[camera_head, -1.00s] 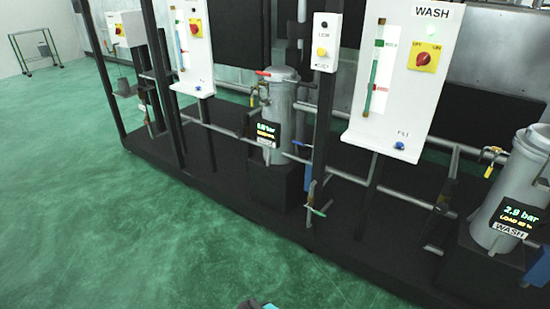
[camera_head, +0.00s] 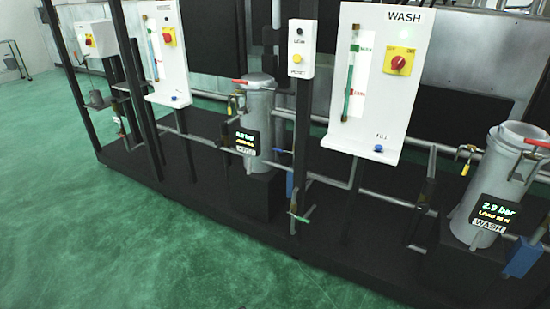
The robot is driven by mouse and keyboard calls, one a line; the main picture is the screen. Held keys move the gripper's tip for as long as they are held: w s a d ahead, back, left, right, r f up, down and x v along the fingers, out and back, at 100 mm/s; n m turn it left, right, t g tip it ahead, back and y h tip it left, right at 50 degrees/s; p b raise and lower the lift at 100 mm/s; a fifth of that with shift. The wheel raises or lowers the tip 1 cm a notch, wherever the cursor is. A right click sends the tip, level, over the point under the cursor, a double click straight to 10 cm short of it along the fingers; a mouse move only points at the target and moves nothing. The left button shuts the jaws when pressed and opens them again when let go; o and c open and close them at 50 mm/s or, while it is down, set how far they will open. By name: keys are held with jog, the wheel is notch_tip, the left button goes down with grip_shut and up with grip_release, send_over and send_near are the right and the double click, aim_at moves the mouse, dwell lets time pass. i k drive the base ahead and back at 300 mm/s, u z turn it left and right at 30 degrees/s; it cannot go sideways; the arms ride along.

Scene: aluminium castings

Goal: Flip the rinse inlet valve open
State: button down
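No label in view clearly reads rinse, so I cannot tell which handle is the rinse inlet valve. The middle grey canister (camera_head: 259,115) carries a dark display (camera_head: 247,141) and a label too small to read. A red lever (camera_head: 233,82) lies roughly level at its top left, with a brass-yellow fitting (camera_head: 234,103) just below. A small valve with a green handle (camera_head: 299,218) sits low on a front pipe, right of that canister. A blue part (camera_head: 289,184) is just above it. My gripper is not in view.
At right stands the wash canister (camera_head: 484,213), reading 2.9 bar, with a red lever (camera_head: 538,142) and a yellow valve (camera_head: 466,158). A white WASH panel (camera_head: 371,132) hangs between the canisters. A black plinth (camera_head: 330,240) bears the rig. Open green floor (camera_head: 100,240) lies in front.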

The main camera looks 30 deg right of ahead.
aim_at(273, 149)
jog(key=u, duration=0.25)
jog(key=i, duration=1.45)
jog(key=u, duration=0.05)
